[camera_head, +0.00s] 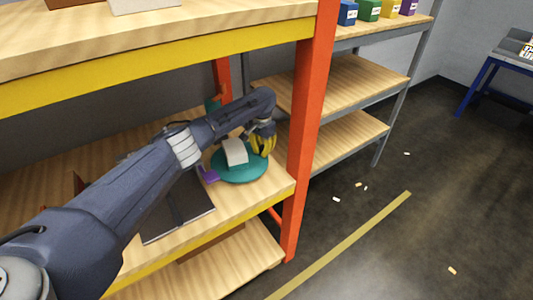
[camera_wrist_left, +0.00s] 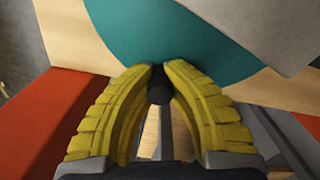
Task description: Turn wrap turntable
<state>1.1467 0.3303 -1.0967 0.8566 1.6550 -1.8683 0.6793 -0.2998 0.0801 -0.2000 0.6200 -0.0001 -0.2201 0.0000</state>
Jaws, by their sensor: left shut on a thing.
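The wrap turntable (camera_head: 240,175) is a teal disc on the middle wooden shelf, near the orange post. It also fills the upper middle of the left wrist view (camera_wrist_left: 145,35). A white box (camera_head: 235,152) stands on it, and its pale side shows at the top right of the left wrist view (camera_wrist_left: 265,25). My left gripper (camera_head: 262,150), with yellow fingers, reaches over the disc's far right edge. In the left wrist view its fingertips (camera_wrist_left: 158,72) are shut on a dark round knob (camera_wrist_left: 160,92) at the disc's rim. Most of the knob is hidden. My right gripper is out of view.
An orange post (camera_head: 308,130) stands close right of the turntable. A purple piece (camera_head: 208,174) lies at the disc's left edge. A dark flat panel (camera_head: 180,210) lies on the shelf to the left. The upper shelf (camera_head: 150,55) overhangs the space.

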